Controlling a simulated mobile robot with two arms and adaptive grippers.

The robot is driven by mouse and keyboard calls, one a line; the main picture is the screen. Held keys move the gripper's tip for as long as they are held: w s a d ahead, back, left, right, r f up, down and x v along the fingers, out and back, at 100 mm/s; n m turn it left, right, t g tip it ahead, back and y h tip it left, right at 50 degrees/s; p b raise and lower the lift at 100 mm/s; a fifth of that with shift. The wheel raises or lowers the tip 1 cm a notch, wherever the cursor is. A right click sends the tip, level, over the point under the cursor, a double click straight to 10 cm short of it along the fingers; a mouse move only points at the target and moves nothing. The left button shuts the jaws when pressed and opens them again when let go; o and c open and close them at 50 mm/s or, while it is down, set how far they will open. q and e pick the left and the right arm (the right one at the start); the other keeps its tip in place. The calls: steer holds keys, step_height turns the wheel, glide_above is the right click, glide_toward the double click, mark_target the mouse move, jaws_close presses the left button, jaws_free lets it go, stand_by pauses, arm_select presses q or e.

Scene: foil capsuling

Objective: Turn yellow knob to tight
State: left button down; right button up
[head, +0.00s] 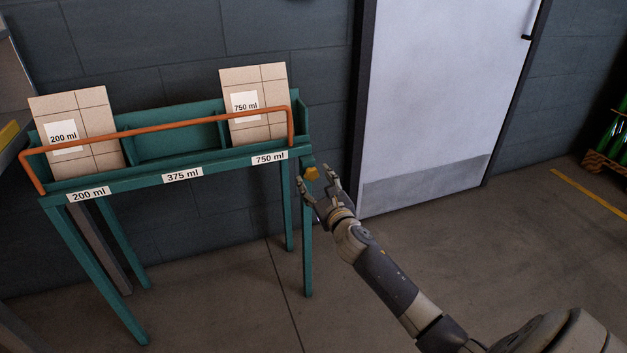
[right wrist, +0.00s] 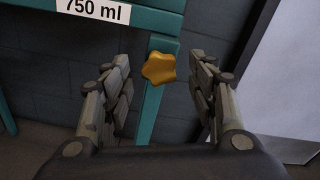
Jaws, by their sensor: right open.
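The yellow knob (head: 312,173) is on the right end of the green rack, at the top of its front right leg. It also shows in the right wrist view (right wrist: 158,68) as a lobed, star-shaped knob. My right gripper (head: 318,184) is open, with its fingers pointing at the knob. In the right wrist view the knob lies between the two spread fingers (right wrist: 160,75), a little ahead of them, and neither finger appears to touch it. My left gripper is not in view.
The green rack (head: 185,176) has an orange rail (head: 160,129) and labels for 200, 375 and 750 ml. Boxes stand in its left (head: 88,110) and right (head: 270,80) sections; the middle is empty. A pale door (head: 440,90) is to the right. The floor between is clear.

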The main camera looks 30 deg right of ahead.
steer(key=shift+x, duration=1.15)
steer(key=shift+c, duration=0.5)
steer(key=c, duration=1)
steer(key=shift+o, duration=0.2)
